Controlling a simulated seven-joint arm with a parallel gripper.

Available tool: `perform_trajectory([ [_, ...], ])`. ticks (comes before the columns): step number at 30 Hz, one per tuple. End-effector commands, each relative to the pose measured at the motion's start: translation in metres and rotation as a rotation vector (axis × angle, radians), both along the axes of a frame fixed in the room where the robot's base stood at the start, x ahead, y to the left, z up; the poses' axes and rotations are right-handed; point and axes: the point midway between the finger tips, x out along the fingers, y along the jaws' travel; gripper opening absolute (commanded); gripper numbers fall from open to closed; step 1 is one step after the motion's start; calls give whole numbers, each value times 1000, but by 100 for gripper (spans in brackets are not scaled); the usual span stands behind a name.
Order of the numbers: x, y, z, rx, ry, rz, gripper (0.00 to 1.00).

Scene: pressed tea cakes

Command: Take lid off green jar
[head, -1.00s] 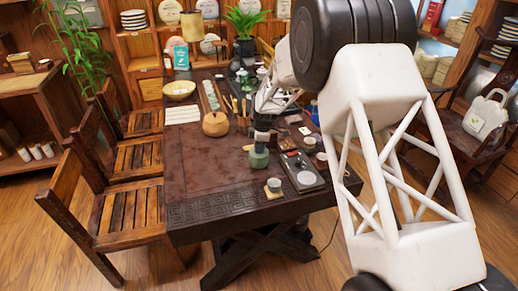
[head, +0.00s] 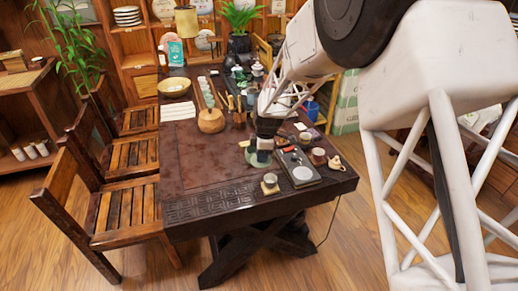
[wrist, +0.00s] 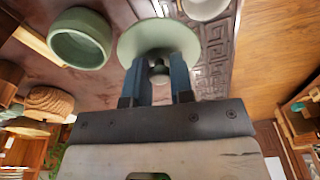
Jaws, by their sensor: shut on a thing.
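My gripper (wrist: 159,66) is shut on the knob of the pale green lid (wrist: 150,36) in the wrist view. The lid is a round disc between and beyond my blue fingertips. The green jar (wrist: 88,22) is beside it on the left, apart from the lid, with its round mouth open. In the head view my gripper (head: 264,142) is low over the right part of the table. Green shows right beneath it there, but I cannot tell lid from jar.
The dark table (head: 205,165) is clear on its left. A dark tray (head: 312,174) is right of the gripper. A small cup (head: 270,183) stands in front and a small teapot (head: 335,163) at the right edge. A wooden gourd-like thing (head: 211,122) lies behind.

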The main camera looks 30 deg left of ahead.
Motion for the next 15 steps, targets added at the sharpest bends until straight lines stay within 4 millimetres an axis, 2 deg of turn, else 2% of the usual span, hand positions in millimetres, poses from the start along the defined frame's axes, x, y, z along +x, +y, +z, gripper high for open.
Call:
perform_trajectory([
  [6, -18, -15, 3, 0, 0, 0, 0],
  [15, -30, -24, 4, 0, 0, 0, 0],
])
